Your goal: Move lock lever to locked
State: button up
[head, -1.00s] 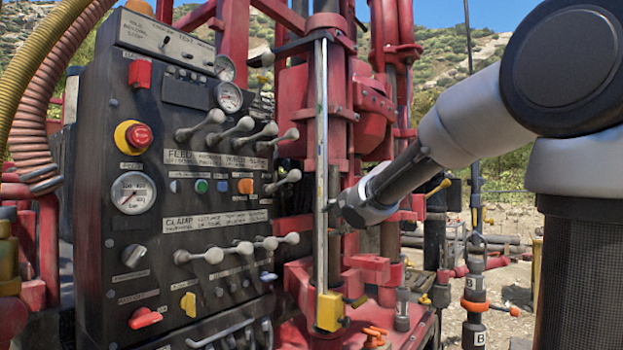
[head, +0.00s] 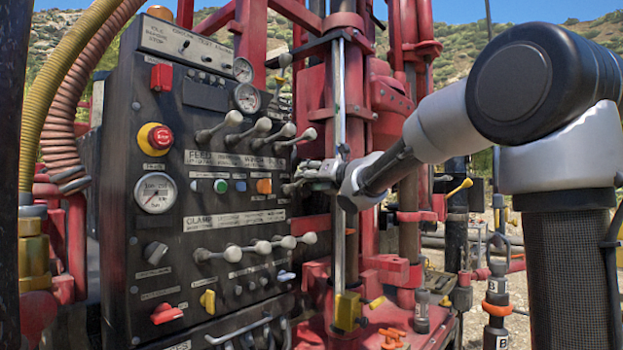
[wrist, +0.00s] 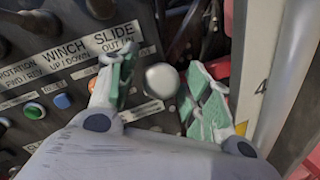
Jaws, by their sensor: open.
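In the head view, my gripper (head: 306,178) is at the right edge of the black control panel (head: 165,100), beside the orange button. In the wrist view, a pale round lever knob (wrist: 162,80) sits between the two green-padded fingers of my gripper (wrist: 158,74). The fingers are open, with gaps visible on both sides of the knob. This lone lever seems to be the lock lever, but I can read no lock label on it. In the head view my gripper mostly hides it.
Several levers (head: 233,118) stand in a row above my gripper, and another row (head: 262,246) lies below. The steel rod (head: 340,120) and red drill mast (head: 372,110) stand close to the right. The orange button (head: 264,186) is just left.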

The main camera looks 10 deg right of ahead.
jog(key=shift+w+a, duration=0.1)
jog(key=shift+w, duration=0.05)
grip_shut()
jog(key=shift+f, duration=0.2)
notch_tip(320, 180, down, 8)
jog(key=t+y, duration=0.1)
jog(key=t, duration=0.1)
jog(key=shift+m+t, duration=0.3)
jog(key=shift+m, duration=0.1)
dwell(0.4)
dwell(0.5)
